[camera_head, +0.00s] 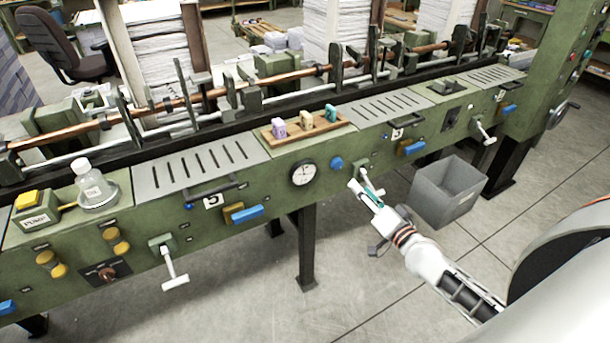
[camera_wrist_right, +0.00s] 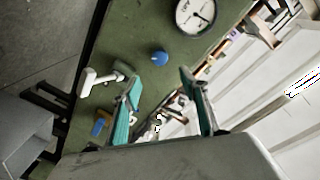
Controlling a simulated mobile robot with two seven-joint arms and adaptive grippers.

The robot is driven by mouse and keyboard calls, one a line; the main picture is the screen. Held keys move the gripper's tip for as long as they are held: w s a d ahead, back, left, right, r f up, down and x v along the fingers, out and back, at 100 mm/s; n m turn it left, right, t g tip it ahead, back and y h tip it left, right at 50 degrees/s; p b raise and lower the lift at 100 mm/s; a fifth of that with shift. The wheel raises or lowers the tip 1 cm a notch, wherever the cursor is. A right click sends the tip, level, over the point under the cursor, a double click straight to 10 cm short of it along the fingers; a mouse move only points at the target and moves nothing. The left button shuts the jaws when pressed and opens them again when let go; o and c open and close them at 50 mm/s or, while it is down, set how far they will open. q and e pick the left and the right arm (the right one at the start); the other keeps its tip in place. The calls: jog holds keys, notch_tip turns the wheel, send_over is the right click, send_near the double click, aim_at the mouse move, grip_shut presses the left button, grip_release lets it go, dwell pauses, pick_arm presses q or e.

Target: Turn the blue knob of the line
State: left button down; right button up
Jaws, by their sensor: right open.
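The round blue knob (camera_head: 336,163) sits on the green front panel of the machine line, just right of a round white-faced gauge (camera_head: 303,172). In the right wrist view the blue knob (camera_wrist_right: 160,57) lies beyond the fingertips, between them in the picture, with the gauge (camera_wrist_right: 196,14) above it. My right gripper (camera_head: 362,188) is in front of the panel, below and right of the knob and apart from it. Its two teal-padded fingers (camera_wrist_right: 160,82) are open with nothing between them. My left gripper does not show.
A white lever handle (camera_head: 370,182) sticks out of the panel close to my right gripper; it also shows in the wrist view (camera_wrist_right: 92,80). A grey bin (camera_head: 447,190) stands on the floor to the right. Blue-handled latches (camera_head: 248,213) also jut from the panel.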

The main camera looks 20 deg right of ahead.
jog(key=shift+o, duration=0.2)
jog(key=shift+w, duration=0.1)
jog(key=n+b, duration=0.4)
jog(key=n, duration=0.5)
send_near(339, 166)
jog(key=shift+y, duration=0.4)
jog(key=w, duration=0.2)
jog(key=w+b, duration=0.1)
jog(key=w, duration=0.2)
jog(key=w+b, duration=0.1)
jog(key=w, duration=0.1)
jog(key=shift+w+a+f, duration=0.1)
jog(key=shift+w+f, duration=0.15)
jog(key=shift+w, duration=0.5)
jog(key=shift+r, duration=0.1)
jog(key=c, duration=1.1)
